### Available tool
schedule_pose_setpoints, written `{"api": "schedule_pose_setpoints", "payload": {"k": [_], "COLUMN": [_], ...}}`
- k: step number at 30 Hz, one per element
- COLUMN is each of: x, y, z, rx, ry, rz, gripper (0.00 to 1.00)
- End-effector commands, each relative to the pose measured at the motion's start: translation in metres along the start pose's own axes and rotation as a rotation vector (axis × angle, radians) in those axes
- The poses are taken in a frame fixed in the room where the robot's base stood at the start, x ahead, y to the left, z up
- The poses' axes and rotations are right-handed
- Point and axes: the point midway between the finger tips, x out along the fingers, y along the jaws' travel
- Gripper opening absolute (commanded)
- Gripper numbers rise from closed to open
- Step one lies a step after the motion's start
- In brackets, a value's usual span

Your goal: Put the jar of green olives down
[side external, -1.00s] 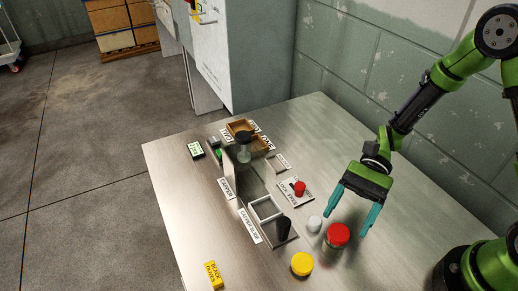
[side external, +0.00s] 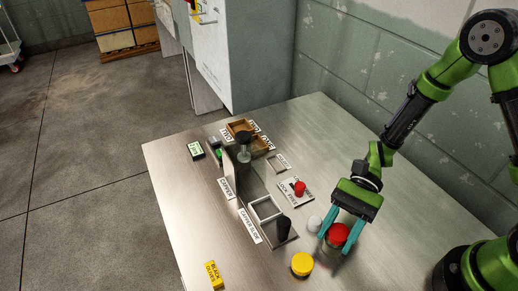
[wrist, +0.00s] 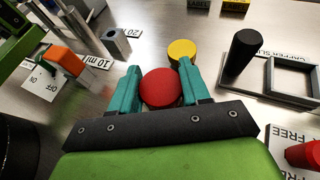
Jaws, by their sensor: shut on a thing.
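The red-lidded jar (side external: 338,233) stands upright near the right side of the metal table, its lid also showing in the wrist view (wrist: 160,88). No label on it is readable, so I cannot confirm that it holds green olives. My gripper (side external: 335,240) points down with its teal fingers on either side of the jar, shut on it just below the lid. In the wrist view my gripper (wrist: 161,92) has the red lid between its fingers. The jar's body is mostly hidden, and it appears to be at table level.
A yellow-lidded jar (side external: 302,264) and a white-topped piece (side external: 314,223) stand close by. A black cylinder (side external: 284,228) and a square frame (side external: 265,209) are to the left. A red knob (side external: 299,188) is behind. Bare table lies at front left, with a black olives label (side external: 213,274).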

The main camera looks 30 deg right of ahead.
Motion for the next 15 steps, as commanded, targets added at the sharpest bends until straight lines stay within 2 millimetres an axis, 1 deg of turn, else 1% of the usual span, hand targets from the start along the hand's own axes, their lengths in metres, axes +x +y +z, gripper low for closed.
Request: {"api": "schedule_pose_setpoints", "payload": {"k": [1,2,11,15], "x": [-0.0001,-0.0001,-0.0008,-0.0042], "y": [-0.0002,-0.0002,-0.0004,-0.0007], "z": [0.0002,0.0002,0.0018,0.0098], "rx": [0.0,0.0,-0.001,-0.002], "ry": [0.0,0.0,0.0,0.0], "rz": [0.0,0.0,-0.001,-0.002], "gripper": [0.03,0.0,0.0,0.0]}}
